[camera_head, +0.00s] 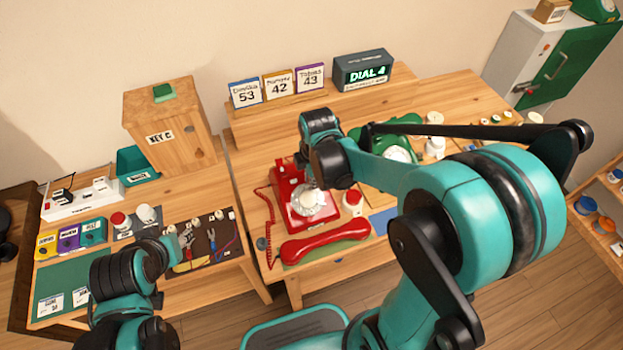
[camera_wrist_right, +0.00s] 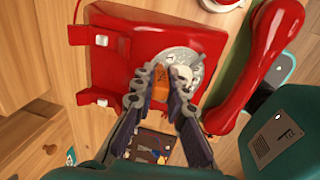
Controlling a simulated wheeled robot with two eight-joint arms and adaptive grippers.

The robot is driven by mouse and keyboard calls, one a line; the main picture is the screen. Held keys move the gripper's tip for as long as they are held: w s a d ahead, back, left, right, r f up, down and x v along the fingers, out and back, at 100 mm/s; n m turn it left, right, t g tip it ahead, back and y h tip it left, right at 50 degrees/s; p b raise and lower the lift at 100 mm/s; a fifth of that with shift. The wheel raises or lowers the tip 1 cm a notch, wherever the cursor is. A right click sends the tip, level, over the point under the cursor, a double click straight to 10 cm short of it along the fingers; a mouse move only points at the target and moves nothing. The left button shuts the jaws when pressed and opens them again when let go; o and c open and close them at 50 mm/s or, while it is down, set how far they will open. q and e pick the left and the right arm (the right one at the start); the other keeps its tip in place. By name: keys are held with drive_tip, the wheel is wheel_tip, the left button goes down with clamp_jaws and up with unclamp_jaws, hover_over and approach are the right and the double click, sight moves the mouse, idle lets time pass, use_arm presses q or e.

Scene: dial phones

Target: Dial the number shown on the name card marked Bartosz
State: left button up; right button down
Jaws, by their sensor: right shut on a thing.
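The red dial phone (camera_head: 290,190) stands on the wooden table, with its pale round dial (camera_head: 313,203) facing up. Its red handset (camera_head: 325,241) lies off the cradle in front. My right gripper (camera_wrist_right: 160,84) is shut on a small orange piece (camera_wrist_right: 160,76) right over the dial; contact with the dial is unclear. Three cards stand behind: blue 53 (camera_head: 245,93), orange 42 (camera_head: 280,86) and purple 43 (camera_head: 311,78). The middle name looks like Bartosz, though small. A dark display (camera_head: 363,71) reads DIAL 4. My left gripper (camera_head: 182,243) is over the left table, jaws unclear.
A red-topped jar (camera_head: 353,203) stands right of the phone. A green phone (camera_head: 400,140) is behind my right arm. A wooden box (camera_head: 168,118) marked KEY C and a dark tool mat (camera_head: 210,242) are at left. Bare wood shows left of the red phone.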

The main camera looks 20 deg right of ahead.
drive_tip(key=shift+d, duration=0.1)
drive_tip(key=shift+s+d+f, duration=0.2)
drive_tip(key=shift+s+d, duration=0.15)
drive_tip(key=shift+d, duration=0.05)
drive_tip(key=shift+s+d+f, duration=0.2)
drive_tip(key=shift+s+d, duration=0.15)
drive_tip(key=shift+s, duration=0.2)
idle(0.4)
drive_tip(key=shift+s+d+f+b, duration=0.1)
drive_tip(key=shift+s+f+b, duration=0.2)
drive_tip(key=shift+s, duration=0.2)
